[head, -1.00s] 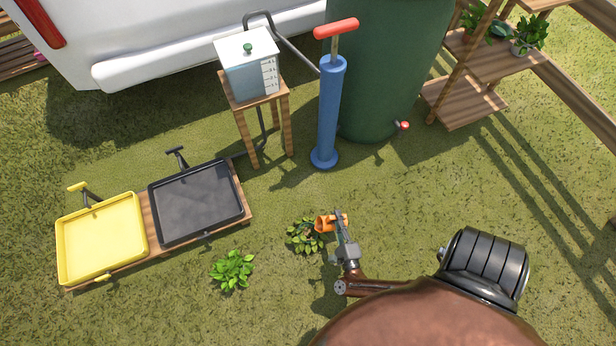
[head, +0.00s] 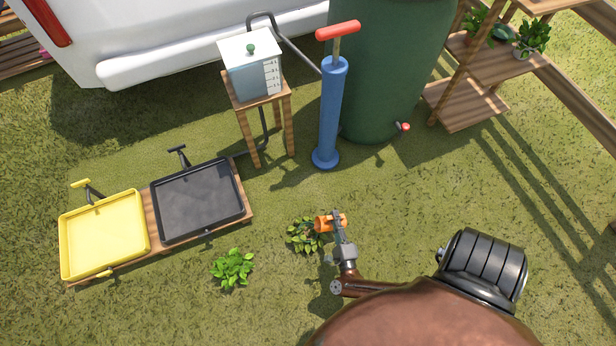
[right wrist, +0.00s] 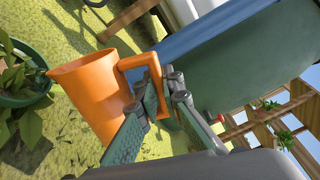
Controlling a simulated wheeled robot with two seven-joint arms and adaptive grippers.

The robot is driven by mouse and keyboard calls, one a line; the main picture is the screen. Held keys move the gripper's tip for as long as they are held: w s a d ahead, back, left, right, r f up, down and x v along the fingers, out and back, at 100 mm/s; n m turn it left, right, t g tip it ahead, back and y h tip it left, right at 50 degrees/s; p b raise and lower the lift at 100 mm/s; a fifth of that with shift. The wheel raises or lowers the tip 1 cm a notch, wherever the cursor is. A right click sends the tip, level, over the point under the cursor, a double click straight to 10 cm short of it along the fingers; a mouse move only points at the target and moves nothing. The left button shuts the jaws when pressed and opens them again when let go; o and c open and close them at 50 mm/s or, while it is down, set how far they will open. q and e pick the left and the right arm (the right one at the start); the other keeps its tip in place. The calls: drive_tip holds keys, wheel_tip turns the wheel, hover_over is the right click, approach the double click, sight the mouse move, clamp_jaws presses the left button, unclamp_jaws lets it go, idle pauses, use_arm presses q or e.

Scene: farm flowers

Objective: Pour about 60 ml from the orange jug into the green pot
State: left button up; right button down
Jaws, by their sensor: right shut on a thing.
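My right gripper (head: 337,217) is shut on the handle of the orange jug (head: 322,224). The jug is held tilted, its mouth toward the left, over the edge of a leafy plant (head: 301,237). In the right wrist view the jug (right wrist: 92,95) fills the left middle and the gripper (right wrist: 158,98) grips its handle. Its spout points at the green pot (right wrist: 41,94), at the left edge with leaves in it. The spout is close to the pot's rim. I see no liquid. In the head view leaves hide the pot. My left gripper is not in view.
A second leafy plant (head: 232,268) stands to the left. A yellow tray (head: 105,275) and a black tray (head: 198,235) sit on a low wooden stand. A blue pump (head: 328,120) and a green barrel (head: 385,60) stand behind. Grass to the right is clear.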

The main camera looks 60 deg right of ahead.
drive_tip(key=shift+w+a+r, duration=0.1)
drive_tip(key=shift+w+a, duration=0.1)
drive_tip(key=shift+w+a+r+n, duration=0.15)
drive_tip(key=shift+w+a+n, duration=0.1)
drive_tip(key=shift+a+n, duration=0.05)
drive_tip(key=shift+w+a+r+p, duration=0.1)
drive_tip(key=shift+w+a+p, duration=0.05)
drive_tip(key=shift+p, duration=0.15)
